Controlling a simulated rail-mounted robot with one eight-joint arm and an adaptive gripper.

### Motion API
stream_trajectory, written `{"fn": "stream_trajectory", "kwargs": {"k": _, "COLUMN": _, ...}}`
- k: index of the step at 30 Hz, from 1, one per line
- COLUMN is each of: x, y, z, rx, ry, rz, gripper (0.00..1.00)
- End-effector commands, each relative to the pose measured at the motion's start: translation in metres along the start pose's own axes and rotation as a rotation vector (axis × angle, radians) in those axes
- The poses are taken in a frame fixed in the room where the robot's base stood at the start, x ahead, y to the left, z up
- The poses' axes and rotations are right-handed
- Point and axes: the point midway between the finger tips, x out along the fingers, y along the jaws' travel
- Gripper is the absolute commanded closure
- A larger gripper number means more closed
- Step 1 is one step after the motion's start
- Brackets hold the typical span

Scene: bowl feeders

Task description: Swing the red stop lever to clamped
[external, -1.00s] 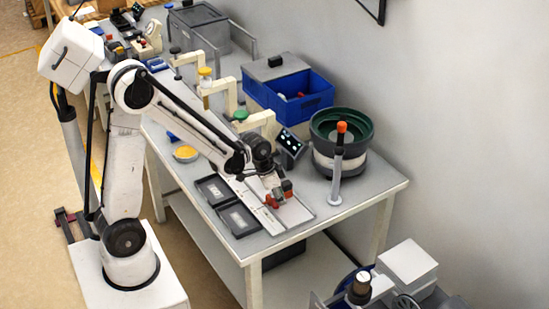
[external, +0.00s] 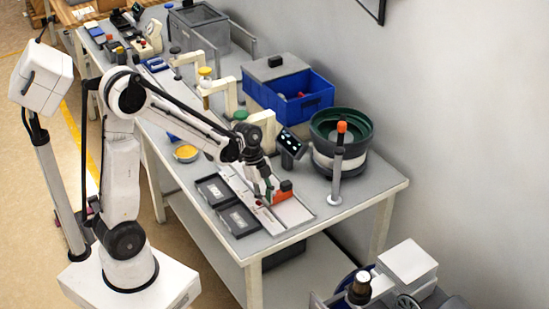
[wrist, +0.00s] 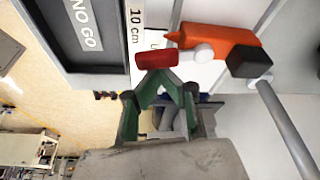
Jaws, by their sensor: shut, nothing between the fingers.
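An orange-red lever-like part (external: 283,195) with a dark end block lies on the light plate at the front of the bench. In the wrist view the orange-red part (wrist: 215,45) has a tapered tip pointing left and a black block at its right end. A shorter red cylinder (wrist: 157,60) lies just beyond my fingertips; I cannot tell whether it touches them or which red part is the lever's handle. My gripper (external: 264,194) is low over the plate, left of the orange-red part. In the wrist view my gripper (wrist: 160,82) is shut and empty.
Two dark trays (external: 238,221) lie left of the plate, one marked NO GO (wrist: 82,12). A grey post with an orange top (external: 337,165) and a green bowl feeder (external: 341,130) stand to the right. A tilted display (external: 290,143) and a blue bin (external: 288,92) stand behind.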

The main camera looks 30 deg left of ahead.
Motion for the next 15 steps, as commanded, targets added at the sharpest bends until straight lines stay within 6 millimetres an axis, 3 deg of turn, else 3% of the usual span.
{"fn": "stream_trajectory", "kwargs": {"k": 15, "x": -0.001, "y": -0.012, "z": 0.002, "rx": -0.006, "ry": 0.000, "rz": -0.003, "gripper": 1.00}}
